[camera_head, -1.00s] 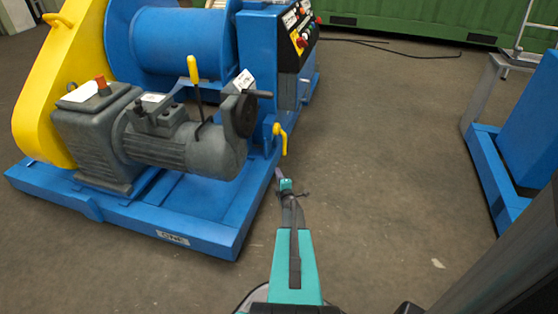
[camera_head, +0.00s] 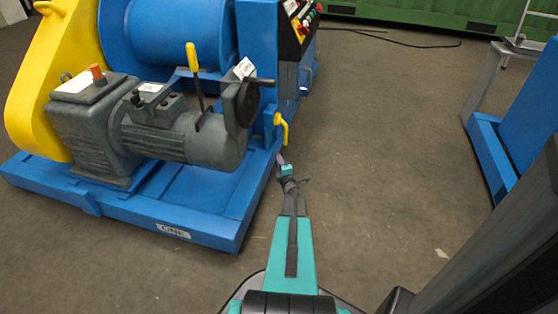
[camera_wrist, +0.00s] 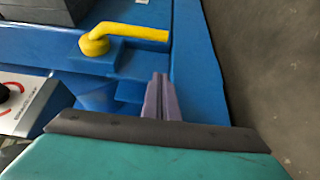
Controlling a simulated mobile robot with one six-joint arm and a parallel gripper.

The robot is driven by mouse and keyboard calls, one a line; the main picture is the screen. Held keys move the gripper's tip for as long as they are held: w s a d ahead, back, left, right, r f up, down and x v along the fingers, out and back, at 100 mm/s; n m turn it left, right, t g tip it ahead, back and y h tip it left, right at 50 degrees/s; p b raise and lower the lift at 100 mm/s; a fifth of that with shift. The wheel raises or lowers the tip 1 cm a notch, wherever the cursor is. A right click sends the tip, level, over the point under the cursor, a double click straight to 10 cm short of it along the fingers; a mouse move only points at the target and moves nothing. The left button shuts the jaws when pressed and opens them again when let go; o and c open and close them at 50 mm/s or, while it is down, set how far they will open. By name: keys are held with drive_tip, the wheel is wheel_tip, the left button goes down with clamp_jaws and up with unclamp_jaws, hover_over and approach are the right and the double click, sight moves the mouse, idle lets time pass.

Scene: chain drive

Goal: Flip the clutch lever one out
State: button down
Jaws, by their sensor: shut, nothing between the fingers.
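A small yellow lever (camera_head: 281,128) sits at the right edge of the blue winch frame, its handle hanging down in the head view. In the wrist view the same yellow lever (camera_wrist: 125,32) has its round pivot at left and its handle pointing right. A taller lever with a yellow grip (camera_head: 193,57) stands by the grey motor; I cannot tell from labels which is lever one. My gripper (camera_head: 280,159) is shut and empty, just below the small lever's handle end. In the wrist view its purple fingertips (camera_wrist: 161,82) show a gap to the handle.
The blue base frame (camera_head: 190,215) and grey motor (camera_head: 170,140) lie left of my gripper. A handwheel (camera_head: 241,103) is above left. Another blue frame (camera_head: 490,160) stands at right. The brown floor between them is clear.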

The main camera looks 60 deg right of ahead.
sight(274, 147)
drive_tip(key=b+x, duration=0.2)
drive_tip(key=x, duration=0.6)
drive_tip(key=shift+w+d+f+b, duration=0.1)
drive_tip(key=shift+w+d+b, duration=0.1)
drive_tip(key=shift+b, duration=0.2)
drive_tip(key=s, duration=0.1)
drive_tip(key=s+d+b, duration=0.1)
drive_tip(key=s+d, duration=0.1)
drive_tip(key=shift+s+b, duration=0.3)
drive_tip(key=shift+b, duration=0.05)
